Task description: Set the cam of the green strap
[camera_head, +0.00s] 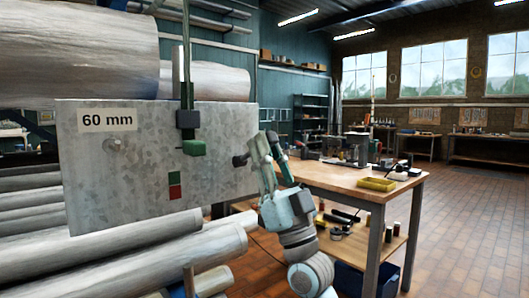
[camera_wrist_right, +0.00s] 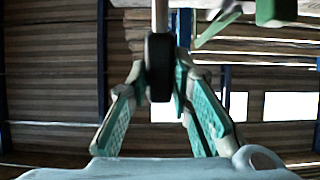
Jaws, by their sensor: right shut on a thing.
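The green strap (camera_head: 187,50) hangs straight down in front of a grey metal plate (camera_head: 90,190) marked "60 mm". A dark buckle (camera_head: 187,119) sits on it, with a green block (camera_head: 194,148), seemingly the cam, just below. In the right wrist view a green block (camera_wrist_right: 276,10) shows at the top right. My right gripper (camera_head: 257,152) is at the plate's right edge, shut on a black knob (camera_head: 240,160). In the right wrist view the knob (camera_wrist_right: 158,68) is between the fingers, on a pale stem. My left gripper is out of view.
A small red and green marker (camera_head: 175,186) is on the plate below the green block. Large pale logs or pipes (camera_head: 80,45) lie behind, above and below the plate. A wooden workbench (camera_head: 345,178) with tools stands to the right. The brick floor (camera_head: 470,220) beyond is clear.

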